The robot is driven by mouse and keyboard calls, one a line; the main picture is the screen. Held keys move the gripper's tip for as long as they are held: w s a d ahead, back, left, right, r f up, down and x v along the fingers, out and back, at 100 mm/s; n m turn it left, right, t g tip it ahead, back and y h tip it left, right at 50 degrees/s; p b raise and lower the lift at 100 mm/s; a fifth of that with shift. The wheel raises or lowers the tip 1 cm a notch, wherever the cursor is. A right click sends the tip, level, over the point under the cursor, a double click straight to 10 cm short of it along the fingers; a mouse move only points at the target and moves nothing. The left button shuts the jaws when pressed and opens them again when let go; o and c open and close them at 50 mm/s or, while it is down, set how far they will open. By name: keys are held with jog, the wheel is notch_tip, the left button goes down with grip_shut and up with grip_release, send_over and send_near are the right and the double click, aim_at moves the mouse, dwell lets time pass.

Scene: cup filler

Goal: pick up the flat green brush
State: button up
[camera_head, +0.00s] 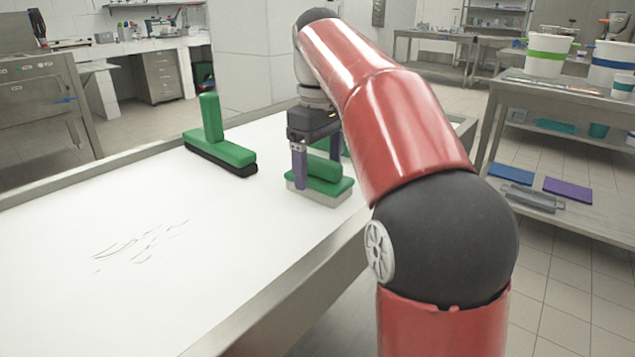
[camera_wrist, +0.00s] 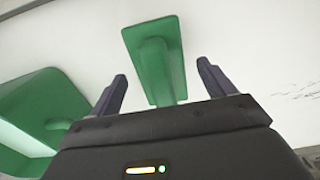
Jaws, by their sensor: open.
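The flat green brush (camera_head: 322,186) lies on the white table top, with a pale base under a green body and a raised green grip. My gripper (camera_head: 318,166) is directly above it, pointing down, with its two purple fingers apart on either side of the grip. In the wrist view the brush (camera_wrist: 155,58) shows beyond and between the open fingers of my gripper (camera_wrist: 162,72). Whether the fingers touch the grip cannot be told.
Another green brush (camera_head: 222,150), with a tall upright handle and black bristles, stands to the left on the table. A larger green object (camera_wrist: 40,112) is close on the left in the wrist view. Dark marks (camera_head: 135,243) are on the table (camera_head: 100,300), whose front left is clear.

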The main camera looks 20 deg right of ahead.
aim_at(319, 159)
jog(key=shift+f, duration=1.45)
jog(key=c, duration=1.1)
jog(key=shift+c, duration=0.2)
notch_tip(319, 159, up, 10)
jog(key=shift+r+p, duration=0.1)
jog(key=shift+p, duration=0.65)
jog(key=o, duration=0.4)
jog(key=shift+c, duration=1.1)
